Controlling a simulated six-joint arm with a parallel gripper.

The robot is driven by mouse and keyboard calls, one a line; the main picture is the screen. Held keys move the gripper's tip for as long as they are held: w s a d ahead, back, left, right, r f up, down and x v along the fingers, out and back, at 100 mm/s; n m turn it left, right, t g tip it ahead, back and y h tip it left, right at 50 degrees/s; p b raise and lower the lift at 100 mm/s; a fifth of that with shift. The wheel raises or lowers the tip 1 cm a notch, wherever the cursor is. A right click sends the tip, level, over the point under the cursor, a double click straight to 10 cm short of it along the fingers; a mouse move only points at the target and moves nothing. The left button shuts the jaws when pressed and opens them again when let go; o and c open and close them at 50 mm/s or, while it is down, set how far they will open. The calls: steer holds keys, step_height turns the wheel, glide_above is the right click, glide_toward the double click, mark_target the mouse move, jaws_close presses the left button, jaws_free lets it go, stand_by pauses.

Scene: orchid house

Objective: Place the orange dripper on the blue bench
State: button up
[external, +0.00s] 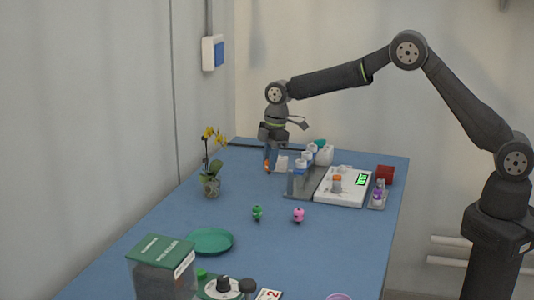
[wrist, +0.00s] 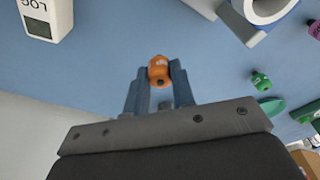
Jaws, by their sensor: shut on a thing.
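The orange dripper (wrist: 159,70) is between the two fingers of my gripper (wrist: 160,82) in the wrist view, and the gripper is shut on it. In the external view my gripper (external: 269,160) points down over the far left part of the blue bench (external: 245,187), with the orange dripper (external: 267,168) at its fingertips. The dripper is close to the bench top; I cannot tell whether it touches. The bench also shows in the wrist view (wrist: 110,65).
A potted yellow orchid (external: 211,185) stands left of my gripper. White bottles (external: 325,154), a rack (external: 300,182) and a white scale (external: 342,188) stand to its right. Green (external: 257,213) and pink (external: 298,215) drippers and a green saucer (external: 209,241) are nearer the camera. Bench between is clear.

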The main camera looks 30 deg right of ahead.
steer(key=shift+s+a+f, duration=0.1)
steer(key=shift+a+f, duration=0.05)
steer(key=shift+a, duration=0.15)
steer(key=shift+f, duration=2.05)
steer(key=shift+f, duration=0.1)
steer(key=o, duration=1)
steer(key=shift+c, duration=0.2)
step_height(320, 180, up, 12)
steer(key=d, duration=0.1)
steer(key=shift+d, duration=0.4)
